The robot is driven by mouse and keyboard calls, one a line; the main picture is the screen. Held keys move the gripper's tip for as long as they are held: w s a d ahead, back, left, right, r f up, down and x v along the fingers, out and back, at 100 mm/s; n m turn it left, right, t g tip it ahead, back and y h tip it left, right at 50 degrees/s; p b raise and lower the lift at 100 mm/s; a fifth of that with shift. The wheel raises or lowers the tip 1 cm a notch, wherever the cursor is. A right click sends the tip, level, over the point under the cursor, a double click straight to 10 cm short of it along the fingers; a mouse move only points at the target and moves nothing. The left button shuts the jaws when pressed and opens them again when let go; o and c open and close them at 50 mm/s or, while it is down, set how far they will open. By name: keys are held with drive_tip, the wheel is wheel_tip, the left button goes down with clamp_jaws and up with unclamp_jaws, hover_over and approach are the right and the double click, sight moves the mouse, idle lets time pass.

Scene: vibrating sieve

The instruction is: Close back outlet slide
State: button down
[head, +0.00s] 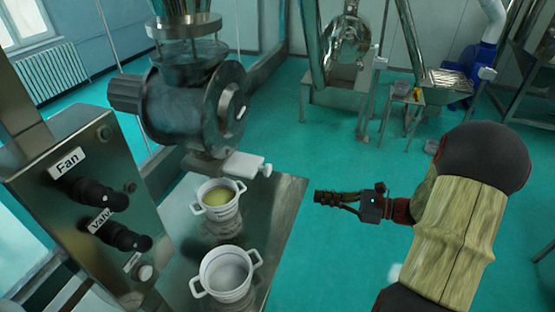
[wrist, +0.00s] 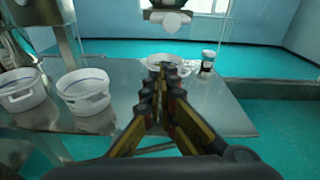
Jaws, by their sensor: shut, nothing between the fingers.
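A pale outlet slide plate (head: 243,164) with a round knob sticks out to the right under the spout of the dark machine (head: 190,100) in the head view. I cannot tell from these frames whether this is the back one. In the wrist view a slide plate (wrist: 167,15) with a white round knob shows at the top centre, above and beyond my fingers. My gripper (head: 318,198) is shut and empty, over the floor just right of the metal table, right of and lower in the picture than the slide knob. Its closed fingers (wrist: 163,70) point forward in the wrist view.
A white pot with yellow contents (head: 217,197) and an empty white pot (head: 228,274) stand on the metal table (head: 285,205). A Fan and valve control box (head: 85,205) is at left. The wrist view shows a jar (wrist: 207,62).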

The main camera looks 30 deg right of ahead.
wheel_tip(320, 180, up, 4)
drive_tip(key=w+d+m+t, duration=0.1)
drive_tip(key=w+t, duration=0.1)
approach(257, 165)
drive_tip(key=shift+w+a+f+g, duration=0.2)
drive_tip(key=shift+w+a, duration=0.1)
drive_tip(key=shift+w, duration=0.2)
drive_tip(key=shift+w+a+f+g, duration=0.1)
drive_tip(key=shift+w+a+f, duration=0.2)
drive_tip(key=shift+w, duration=0.25)
drive_tip(key=x, duration=0.7)
drive_tip(key=shift+w+a+r, duration=0.1)
drive_tip(key=shift+a+r, duration=0.05)
drive_tip(key=shift+a, duration=0.25)
